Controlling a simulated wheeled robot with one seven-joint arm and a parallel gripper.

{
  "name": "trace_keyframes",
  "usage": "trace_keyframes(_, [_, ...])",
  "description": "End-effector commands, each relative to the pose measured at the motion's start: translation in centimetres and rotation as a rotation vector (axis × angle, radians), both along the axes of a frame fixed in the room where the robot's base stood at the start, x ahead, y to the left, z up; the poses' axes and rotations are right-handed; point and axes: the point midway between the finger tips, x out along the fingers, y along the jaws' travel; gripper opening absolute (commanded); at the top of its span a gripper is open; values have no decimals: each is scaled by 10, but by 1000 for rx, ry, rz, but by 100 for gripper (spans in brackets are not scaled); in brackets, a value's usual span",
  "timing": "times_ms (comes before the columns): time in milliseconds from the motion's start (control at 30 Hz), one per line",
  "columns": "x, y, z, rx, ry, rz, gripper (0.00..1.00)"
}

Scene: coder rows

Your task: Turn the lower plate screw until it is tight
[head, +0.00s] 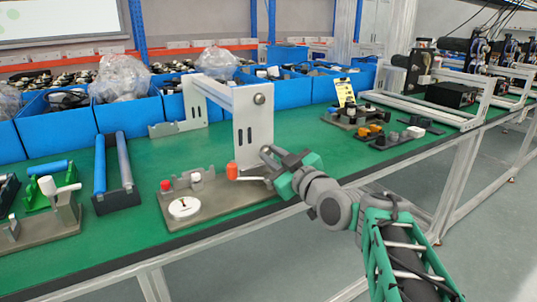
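A pale upright metal plate (246,128) stands on the green bench at the end of a grey beam. A round dark screw head (259,99) shows near the plate's top right. My gripper (267,152) reaches in from the right, its fingertips at the lower right part of the plate. I cannot tell whether the fingers are open, shut, or touching the screw.
Left of the plate, a grey fixture (222,203) carries a white dial (184,207), a red knob (165,185) and an orange-ended lever (232,170). Blue bins (129,113) line the back. Small dark fixtures (395,138) stand to the right.

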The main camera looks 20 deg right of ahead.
Motion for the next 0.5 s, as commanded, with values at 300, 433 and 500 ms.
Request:
trace_keyframes(300, [0, 0, 0, 1, 1, 1, 0])
trace_keyframes(433, [0, 0, 0, 1, 1, 1, 0])
trace_keyframes(500, [0, 0, -1, 1, 2, 1, 0])
